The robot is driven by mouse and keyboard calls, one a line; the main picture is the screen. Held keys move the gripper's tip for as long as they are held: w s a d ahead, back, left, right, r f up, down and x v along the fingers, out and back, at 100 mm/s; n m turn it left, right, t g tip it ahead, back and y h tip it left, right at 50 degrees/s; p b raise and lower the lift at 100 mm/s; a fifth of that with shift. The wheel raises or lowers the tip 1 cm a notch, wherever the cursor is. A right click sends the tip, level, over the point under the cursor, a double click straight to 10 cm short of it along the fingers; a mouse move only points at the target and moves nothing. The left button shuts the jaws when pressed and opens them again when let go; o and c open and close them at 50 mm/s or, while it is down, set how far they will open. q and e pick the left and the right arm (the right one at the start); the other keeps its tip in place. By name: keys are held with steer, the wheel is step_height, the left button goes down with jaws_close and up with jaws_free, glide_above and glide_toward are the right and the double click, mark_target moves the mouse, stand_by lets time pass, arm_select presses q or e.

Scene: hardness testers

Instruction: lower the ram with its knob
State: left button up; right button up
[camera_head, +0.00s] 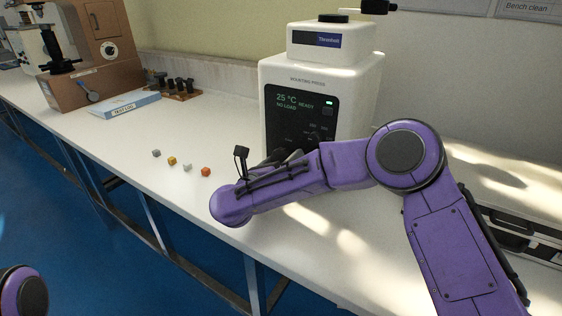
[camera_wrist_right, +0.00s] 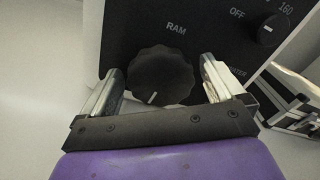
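The white mounting press (camera_head: 368,80) stands on the bench; its dark panel (camera_head: 290,95) reads 25 °C, READY, NO LOAD. In the right wrist view the black ram knob (camera_wrist_right: 160,78) sits below the word RAM, its white mark near the bottom. My right gripper (camera_wrist_right: 160,75) is open, with one finger on each side of the knob and a small gap showing beside it. In the head view the right gripper (camera_head: 286,156) is at the panel's lower part, and my forearm and wrist hide the ram knob. My left gripper is out of view.
Several small cubes, one orange (camera_head: 206,171), lie on the bench left of my right wrist. A black case (camera_head: 515,235) lies at right. Another dial (camera_wrist_right: 273,29) points near OFF.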

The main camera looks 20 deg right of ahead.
steer(key=v, duration=1)
steer(key=shift+s+a+b, duration=0.2)
steer(key=shift+b, duration=0.2)
